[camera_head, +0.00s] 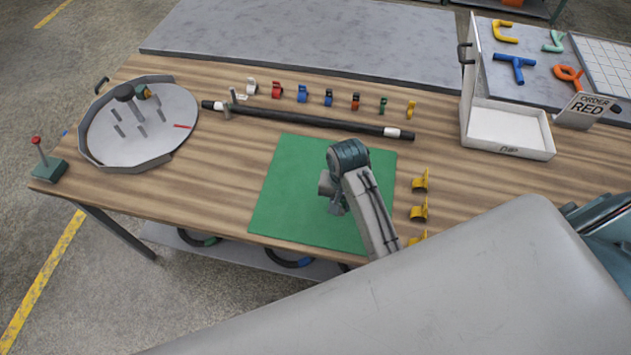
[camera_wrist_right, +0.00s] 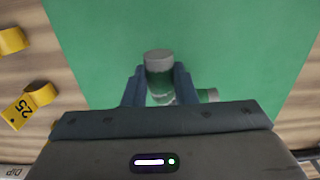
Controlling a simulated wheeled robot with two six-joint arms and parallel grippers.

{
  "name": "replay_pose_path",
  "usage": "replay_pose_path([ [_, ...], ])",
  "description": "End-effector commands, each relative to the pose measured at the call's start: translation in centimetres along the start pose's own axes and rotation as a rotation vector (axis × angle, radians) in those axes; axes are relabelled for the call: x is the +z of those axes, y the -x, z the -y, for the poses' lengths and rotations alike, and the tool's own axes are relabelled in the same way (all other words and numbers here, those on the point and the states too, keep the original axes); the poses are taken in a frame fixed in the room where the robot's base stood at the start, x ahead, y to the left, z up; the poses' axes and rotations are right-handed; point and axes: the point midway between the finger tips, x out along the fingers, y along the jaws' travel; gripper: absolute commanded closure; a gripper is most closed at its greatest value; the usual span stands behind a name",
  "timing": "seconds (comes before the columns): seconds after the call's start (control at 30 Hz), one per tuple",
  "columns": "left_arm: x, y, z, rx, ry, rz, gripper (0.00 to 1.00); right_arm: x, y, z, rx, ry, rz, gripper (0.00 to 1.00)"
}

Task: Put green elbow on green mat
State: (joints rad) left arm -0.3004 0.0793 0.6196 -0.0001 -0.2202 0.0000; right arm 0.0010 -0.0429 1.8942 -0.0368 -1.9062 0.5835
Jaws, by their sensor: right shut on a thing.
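The green mat (camera_head: 290,190) lies flat at the table's front middle, and it fills much of the right wrist view (camera_wrist_right: 230,45). My right gripper (camera_head: 335,208) is over the mat, pointing down. In the right wrist view my right gripper (camera_wrist_right: 158,85) is shut on the green elbow (camera_wrist_right: 160,74), which has grey ends and green bands. One end stands between the fingers, and the other end pokes out to the right. Whether the elbow touches the mat I cannot tell. In the head view the elbow is mostly hidden by the gripper. My left gripper is not in view.
Yellow clips (camera_head: 419,210) stand right of the mat. A black hose (camera_head: 310,122) lies behind it, with a row of coloured clips beyond. A round grey tray (camera_head: 95,150) with pegs is at left. A white bin (camera_head: 508,120) stands at right.

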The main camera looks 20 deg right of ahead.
Motion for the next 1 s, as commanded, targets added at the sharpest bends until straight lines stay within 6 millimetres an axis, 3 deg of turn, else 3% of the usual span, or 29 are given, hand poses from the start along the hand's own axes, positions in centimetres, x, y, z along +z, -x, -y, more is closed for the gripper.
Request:
replay_pose_path([
  [0.2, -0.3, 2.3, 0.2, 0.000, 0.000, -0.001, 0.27, -3.4, 0.1, 5.0, -0.002, 0.002, 0.002, 0.98],
  [0.4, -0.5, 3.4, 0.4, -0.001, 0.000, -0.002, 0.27, -5.7, -0.5, 8.2, -0.001, 0.001, 0.001, 0.98],
  [0.67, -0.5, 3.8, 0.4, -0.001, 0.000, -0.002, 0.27, -6.8, -0.8, 9.8, -0.001, 0.001, 0.000, 0.98],
  [1.0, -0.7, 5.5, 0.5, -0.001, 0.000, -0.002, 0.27, -6.8, -4.4, 9.8, 0.000, 0.001, 0.000, 0.98],
])
